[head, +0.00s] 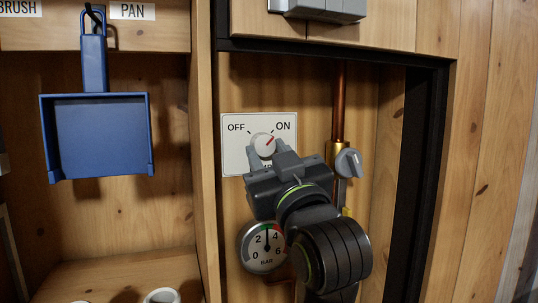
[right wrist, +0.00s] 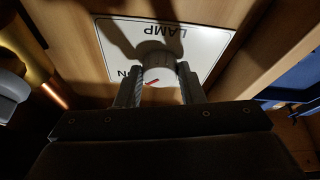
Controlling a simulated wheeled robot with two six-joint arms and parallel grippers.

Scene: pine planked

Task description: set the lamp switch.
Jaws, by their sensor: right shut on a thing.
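The lamp switch is a round white knob (head: 263,143) on a white plate (head: 232,160) marked OFF at the left and ON at the right. Its red pointer aims up and right, toward ON. My right gripper (head: 266,153) is shut on the knob, coming from below right and hiding part of the plate's lettering. In the right wrist view the knob (right wrist: 158,66) sits between the two fingers of the gripper (right wrist: 161,90), and the plate (right wrist: 205,45) reads LAMP upside down. My left gripper is not in view.
A round pressure gauge (head: 257,257) is below the plate, partly behind my arm. A copper pipe (head: 341,100) with a grey valve knob (head: 348,163) runs at the right. A dark frame (head: 422,170) edges the recess. A blue dustpan (head: 100,135) hangs at the left.

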